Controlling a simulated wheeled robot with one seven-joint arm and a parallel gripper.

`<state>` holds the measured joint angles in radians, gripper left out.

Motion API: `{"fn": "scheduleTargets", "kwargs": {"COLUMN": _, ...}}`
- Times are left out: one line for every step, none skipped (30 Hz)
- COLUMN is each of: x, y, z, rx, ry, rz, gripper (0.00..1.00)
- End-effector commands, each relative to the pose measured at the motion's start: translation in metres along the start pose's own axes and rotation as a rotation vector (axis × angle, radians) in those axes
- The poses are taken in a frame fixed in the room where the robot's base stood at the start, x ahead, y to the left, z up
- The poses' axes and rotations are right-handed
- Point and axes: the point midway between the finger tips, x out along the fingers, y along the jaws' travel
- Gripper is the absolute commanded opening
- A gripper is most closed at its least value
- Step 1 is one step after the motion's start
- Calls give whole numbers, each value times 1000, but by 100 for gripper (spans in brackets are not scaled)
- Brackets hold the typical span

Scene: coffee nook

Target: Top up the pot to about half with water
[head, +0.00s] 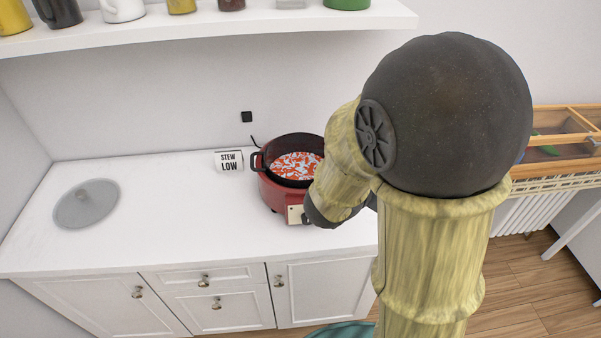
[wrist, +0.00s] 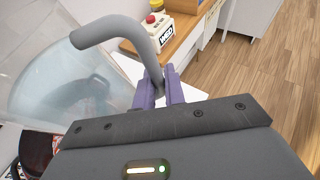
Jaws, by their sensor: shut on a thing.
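The pot (head: 265,188) is a red cooker with a black inner rim, standing on the white counter. White and orange-red contents show inside it; how much of this is liquid I cannot tell. My gripper (wrist: 158,92) is shut on the grey curved handle of a clear jug (wrist: 60,85) in the wrist view. A dark red edge, apparently the pot (wrist: 38,150), shows at the lower left there, near the jug. In the head view my arm hides the gripper, the jug and the pot's right side. The jug's water level is unclear.
A "STEW LOW" sign (head: 229,161) stands left of the pot. A shelf (head: 200,33) with mugs hangs above. A box with a red button (wrist: 155,20) sits on a wooden surface.

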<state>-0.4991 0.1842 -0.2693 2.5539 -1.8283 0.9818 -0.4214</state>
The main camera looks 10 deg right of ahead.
Motion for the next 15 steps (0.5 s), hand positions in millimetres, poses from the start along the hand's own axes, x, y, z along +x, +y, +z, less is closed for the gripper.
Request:
{"fn": "scheduleTargets", "kwargs": {"x": 0, "y": 0, "z": 4, "rx": -3, "ry": -4, "rz": -6, "gripper": 0}}
{"fn": "scheduleTargets", "kwargs": {"x": 0, "y": 0, "z": 5, "rx": -7, "ry": -4, "rz": -9, "gripper": 0}}
{"fn": "scheduleTargets", "kwargs": {"x": 0, "y": 0, "z": 6, "rx": -14, "ry": -4, "rz": -13, "gripper": 0}}
{"fn": "scheduleTargets", "kwargs": {"x": 0, "y": -1, "z": 6, "rx": -19, "ry": -4, "rz": -16, "gripper": 0}}
{"fn": "scheduleTargets", "kwargs": {"x": 0, "y": -1, "z": 6, "rx": -24, "ry": -4, "rz": -19, "gripper": 0}}
{"fn": "scheduleTargets", "kwargs": {"x": 0, "y": 0, "z": 7, "rx": -32, "ry": -3, "rz": -23, "gripper": 0}}
{"fn": "scheduleTargets", "kwargs": {"x": 0, "y": 0, "z": 7, "rx": -39, "ry": -3, "rz": -25, "gripper": 0}}
{"fn": "scheduleTargets", "kwargs": {"x": 0, "y": 0, "z": 7, "rx": -45, "ry": -3, "rz": -28, "gripper": 0}}
{"fn": "scheduleTargets", "kwargs": {"x": 0, "y": 0, "z": 8, "rx": -52, "ry": -3, "rz": -31, "gripper": 0}}
{"fn": "scheduleTargets", "kwargs": {"x": 0, "y": 0, "z": 8, "rx": -59, "ry": -3, "rz": -34, "gripper": 0}}
{"fn": "scheduleTargets", "kwargs": {"x": 0, "y": 0, "z": 8, "rx": -63, "ry": -3, "rz": -36, "gripper": 0}}
{"fn": "scheduleTargets", "kwargs": {"x": 0, "y": 0, "z": 8, "rx": -66, "ry": -3, "rz": -37, "gripper": 0}}
{"fn": "scheduleTargets", "kwargs": {"x": 0, "y": 0, "z": 8, "rx": -68, "ry": -3, "rz": -38, "gripper": 0}}
{"fn": "scheduleTargets", "kwargs": {"x": 0, "y": 0, "z": 8, "rx": -70, "ry": -3, "rz": -39, "gripper": 0}}
{"fn": "scheduleTargets", "kwargs": {"x": -1, "y": 1, "z": 8, "rx": -73, "ry": -3, "rz": -40, "gripper": 0}}
